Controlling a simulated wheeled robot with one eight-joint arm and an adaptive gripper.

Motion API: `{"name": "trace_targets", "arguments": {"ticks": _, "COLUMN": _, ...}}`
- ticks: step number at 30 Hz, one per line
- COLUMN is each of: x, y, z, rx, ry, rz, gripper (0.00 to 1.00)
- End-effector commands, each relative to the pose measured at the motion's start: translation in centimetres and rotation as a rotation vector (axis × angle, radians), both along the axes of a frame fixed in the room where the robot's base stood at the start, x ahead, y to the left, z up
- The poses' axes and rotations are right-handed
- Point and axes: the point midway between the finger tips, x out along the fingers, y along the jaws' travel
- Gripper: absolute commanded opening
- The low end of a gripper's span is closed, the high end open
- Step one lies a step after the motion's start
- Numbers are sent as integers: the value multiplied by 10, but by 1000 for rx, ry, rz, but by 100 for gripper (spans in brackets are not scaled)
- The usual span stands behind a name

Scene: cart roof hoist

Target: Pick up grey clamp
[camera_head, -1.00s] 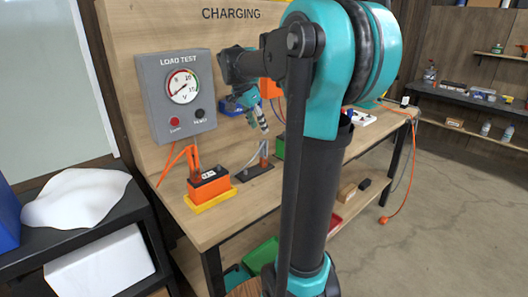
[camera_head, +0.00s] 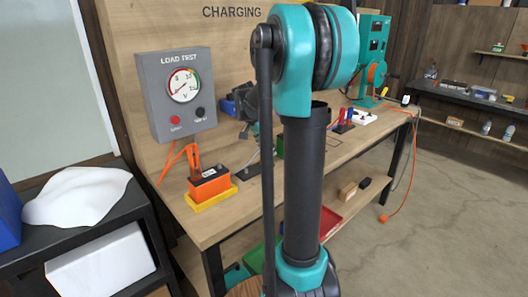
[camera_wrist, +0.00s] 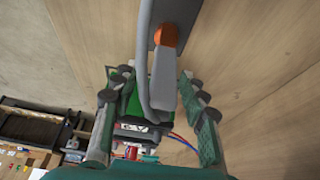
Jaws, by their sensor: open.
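The grey clamp (camera_wrist: 163,78) shows in the wrist view between my fingers, with an orange part (camera_wrist: 166,36) at its upper end and a grey cable curving beside it. Whether the fingers touch it I cannot tell. My gripper (camera_wrist: 155,80) is open, one finger on each side of the clamp. The clamp is largely hidden there.
An orange battery (camera_head: 209,186) with an orange clamp sits on a yellow tray left of the base plate. A grey load test box (camera_head: 183,125) hangs on the back panel. A green battery (camera_wrist: 133,103) is close to my fingers in the wrist view.

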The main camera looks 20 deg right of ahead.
Motion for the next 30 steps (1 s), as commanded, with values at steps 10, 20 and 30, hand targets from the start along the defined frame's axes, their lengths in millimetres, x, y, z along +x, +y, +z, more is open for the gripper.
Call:
{"name": "trace_targets", "arguments": {"ticks": 10, "x": 0, "y": -1, "z": -2, "rx": 0, "ry": 0, "rz": 0, "gripper": 32}}
{"name": "trace_targets", "arguments": {"ticks": 20, "x": 0, "y": 0, "z": -2, "rx": 0, "ry": 0, "rz": 0, "gripper": 0}}
{"name": "trace_targets", "arguments": {"ticks": 30, "x": 0, "y": 0, "z": -2, "rx": 0, "ry": 0, "rz": 1, "gripper": 0}}
